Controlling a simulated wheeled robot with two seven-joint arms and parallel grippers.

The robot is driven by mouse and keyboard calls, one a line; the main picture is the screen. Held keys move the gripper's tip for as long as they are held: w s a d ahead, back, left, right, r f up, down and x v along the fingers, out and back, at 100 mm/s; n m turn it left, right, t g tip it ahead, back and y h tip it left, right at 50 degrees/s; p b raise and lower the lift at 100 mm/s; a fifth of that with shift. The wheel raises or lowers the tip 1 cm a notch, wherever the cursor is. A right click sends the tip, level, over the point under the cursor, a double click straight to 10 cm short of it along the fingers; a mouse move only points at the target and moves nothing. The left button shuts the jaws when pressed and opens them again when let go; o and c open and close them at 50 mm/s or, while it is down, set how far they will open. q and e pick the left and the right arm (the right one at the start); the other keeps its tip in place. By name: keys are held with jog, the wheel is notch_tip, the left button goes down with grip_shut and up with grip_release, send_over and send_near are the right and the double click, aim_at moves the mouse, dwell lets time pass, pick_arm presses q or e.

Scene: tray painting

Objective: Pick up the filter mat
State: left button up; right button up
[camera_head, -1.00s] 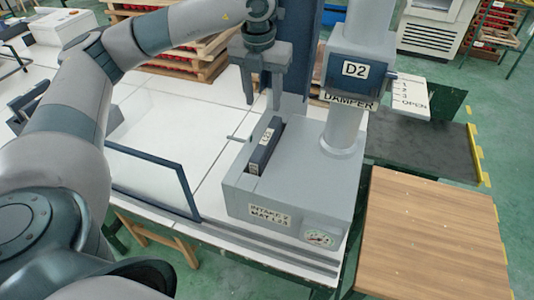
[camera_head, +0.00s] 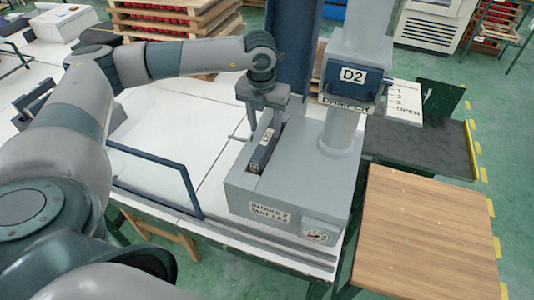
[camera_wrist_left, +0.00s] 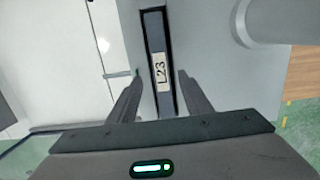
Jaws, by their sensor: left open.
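The filter mat (camera_head: 264,153) is a dark, narrow block with a white L23 label. It stands in a slot in the top of the grey intake box (camera_head: 235,193), which is labelled INTAKE 2 MAT L23. In the left wrist view the mat (camera_wrist_left: 156,40) runs lengthwise between the fingers. My left gripper (camera_head: 264,126) is above the box with its fingers pointing down around the mat's upper end. In the left wrist view the open fingers (camera_wrist_left: 158,98) are on either side of the mat, with a gap at each side. My right gripper is out of view.
A grey vertical pipe (camera_head: 343,130) with a D2 damper unit (camera_head: 347,76) rises from the box just right of my gripper. A dark blue frame (camera_head: 186,178) stands on the white table to the left. A wooden board (camera_head: 420,235) lies at the right.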

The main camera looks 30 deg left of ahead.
aim_at(267, 137)
pick_arm(q)
jog(key=shift+f+p, duration=0.55)
jog(key=shift+p, duration=0.2)
jog(key=f, duration=0.1)
jog(key=f+p, duration=0.1)
jog(key=f, duration=0.1)
jog(key=shift+w+p, duration=0.25)
jog(key=shift+p, duration=0.1)
jog(key=shift+w+f, duration=0.1)
jog(key=shift+f, duration=0.45)
jog(key=c, duration=1)
